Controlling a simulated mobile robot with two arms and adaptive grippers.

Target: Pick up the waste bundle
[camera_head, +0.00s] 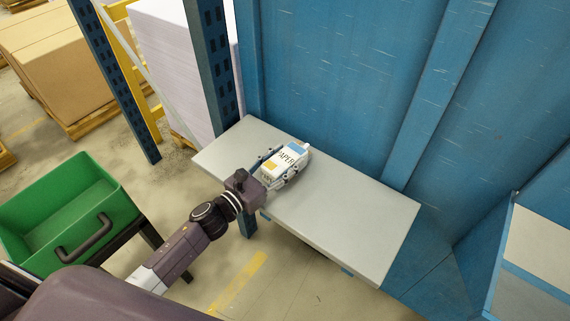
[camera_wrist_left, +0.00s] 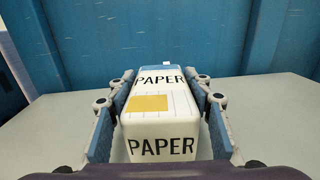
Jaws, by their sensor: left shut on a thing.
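The waste bundle (camera_head: 284,161) is a white block with "PAPER" printed on it, with a yellow patch and a blue patch. It is at the grey shelf (camera_head: 340,215) in front of the blue wall. My left gripper (camera_head: 281,166) is around it, fingers on its two sides. In the left wrist view the bundle (camera_wrist_left: 160,115) sits between the two blue-padded fingers of the left gripper (camera_wrist_left: 162,118), which is shut on it. I cannot tell whether the bundle touches the shelf. My right gripper is not in view.
A green bin (camera_head: 65,205) with a dark handle stands at the lower left. Dark blue posts (camera_head: 212,60) and a tall white paper stack (camera_head: 178,60) are behind the shelf's left end. Cartons on pallets (camera_head: 75,70) are at the upper left. The right part of the shelf is clear.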

